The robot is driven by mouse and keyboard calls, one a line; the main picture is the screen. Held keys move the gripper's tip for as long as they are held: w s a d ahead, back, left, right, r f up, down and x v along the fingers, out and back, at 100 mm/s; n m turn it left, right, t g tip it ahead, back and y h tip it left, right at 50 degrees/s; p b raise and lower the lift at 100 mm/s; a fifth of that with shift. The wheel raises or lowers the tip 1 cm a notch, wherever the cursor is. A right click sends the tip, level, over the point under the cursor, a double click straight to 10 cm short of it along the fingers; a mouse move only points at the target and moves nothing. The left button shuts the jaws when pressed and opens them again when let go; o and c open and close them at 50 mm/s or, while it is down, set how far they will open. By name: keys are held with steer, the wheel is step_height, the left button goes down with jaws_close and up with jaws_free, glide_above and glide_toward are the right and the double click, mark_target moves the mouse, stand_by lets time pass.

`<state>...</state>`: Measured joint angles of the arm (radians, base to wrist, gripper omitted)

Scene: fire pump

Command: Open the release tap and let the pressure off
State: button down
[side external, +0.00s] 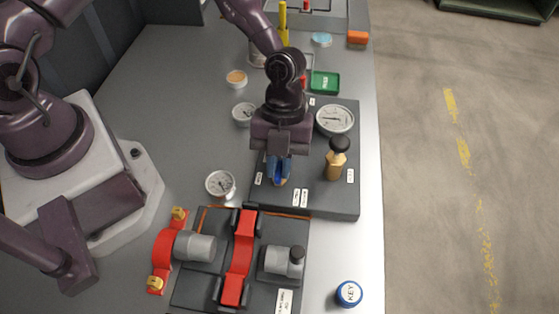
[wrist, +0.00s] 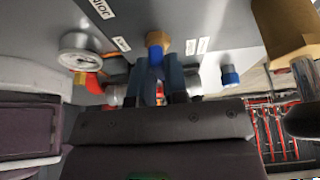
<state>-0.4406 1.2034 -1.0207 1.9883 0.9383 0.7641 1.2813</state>
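The small tap with a blue handle (side external: 279,180) and brass base stands at the front left of the dark pump plate (side external: 310,203); I take it for the release tap. In the wrist view its brass hex (wrist: 158,39) and blue handle (wrist: 155,56) show ahead of the fingers. My gripper (side external: 279,166) points down over it, with a finger on either side of the handle. In the wrist view the fingers (wrist: 160,85) flank the handle closely; whether they press on it is unclear. A large gauge (side external: 335,119) is mounted on the plate behind right; its reading is too small to tell.
A brass post with black knob (side external: 337,158) stands right of my gripper. Loose gauges (side external: 220,184) lie to the left. The right table strip is mostly clear.

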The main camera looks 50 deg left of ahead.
steer(key=shift+n, duration=0.3)
steer(key=n+t, duration=0.1)
steer(key=n, duration=0.2)
steer(key=shift+r+h, duration=0.1)
steer(key=shift+h, duration=0.3)
steer(key=n+t, duration=0.2)
steer(key=n, duration=0.2)
steer(key=shift+s+n, duration=0.1)
steer(key=shift+n, duration=0.3)
steer(key=n+t, duration=0.1)
steer(key=n, duration=0.3)
steer(key=shift+n+t, duration=0.3)
steer(key=shift+t, duration=0.1)
steer(key=n, duration=0.2)
steer(key=n+t, duration=0.1)
steer(key=n, duration=0.1)
steer(key=shift+s+d+n+t+y, duration=0.1)
steer(key=shift+n+t+y, duration=0.2)
steer(key=shift+n, duration=0.1)
steer(key=c, duration=1.1)
jaws_free()
steer(key=shift+c, duration=0.2)
